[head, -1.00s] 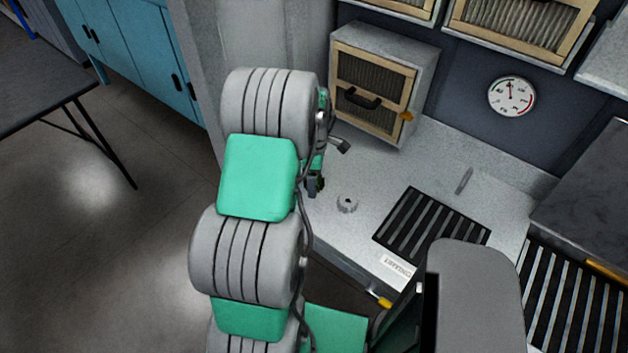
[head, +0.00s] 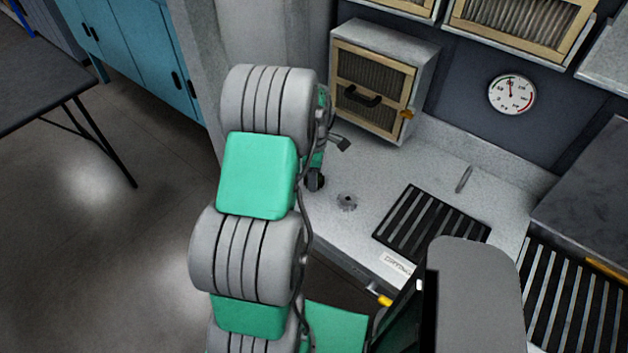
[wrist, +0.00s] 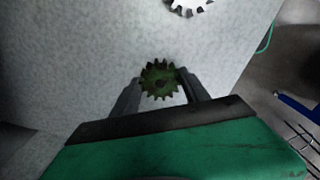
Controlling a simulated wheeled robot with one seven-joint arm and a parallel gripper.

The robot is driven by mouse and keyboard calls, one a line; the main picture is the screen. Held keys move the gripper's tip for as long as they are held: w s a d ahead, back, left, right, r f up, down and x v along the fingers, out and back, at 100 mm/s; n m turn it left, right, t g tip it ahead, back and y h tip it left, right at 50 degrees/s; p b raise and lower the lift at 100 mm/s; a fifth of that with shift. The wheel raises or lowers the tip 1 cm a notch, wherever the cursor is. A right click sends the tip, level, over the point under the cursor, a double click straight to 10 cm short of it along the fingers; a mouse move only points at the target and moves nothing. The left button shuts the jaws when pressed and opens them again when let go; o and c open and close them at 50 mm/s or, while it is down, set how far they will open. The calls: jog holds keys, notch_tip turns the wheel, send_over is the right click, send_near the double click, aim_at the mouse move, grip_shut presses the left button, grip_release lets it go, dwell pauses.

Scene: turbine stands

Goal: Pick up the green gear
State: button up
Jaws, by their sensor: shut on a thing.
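The green gear (wrist: 158,80) is a dark green toothed disc with a small dark hole in its middle. In the wrist view it sits between the two fingertips of my gripper (wrist: 159,86), which is shut on it. The grey worktop shows behind the gear; I cannot tell whether the gear still touches it. In the head view my gripper (head: 314,181) shows only in part beside my arm, low over the left of the worktop (head: 400,165), and the green gear cannot be made out there.
A grey gear (head: 347,202) lies on the worktop right of my gripper, also in the wrist view (wrist: 188,5). A black slatted grille (head: 432,228) lies further right. A wood-fronted box (head: 375,85) stands at the back. A round gauge (head: 512,95) is on the wall.

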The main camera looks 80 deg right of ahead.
grip_shut()
jog(key=shift+r, duration=0.1)
jog(key=shift+d+r, duration=0.1)
jog(key=shift+r, duration=0.15)
notch_tip(320, 180, up, 3)
jog(key=shift+f+b, duration=0.15)
jog(key=shift+b, duration=0.75)
jog(key=a+r+b, duration=0.3)
jog(key=a+r, duration=0.6)
jog(key=a, duration=0.5)
jog(key=shift+s+r, duration=0.35)
jog(key=shift+s, duration=0.05)
jog(key=shift+a, duration=0.1)
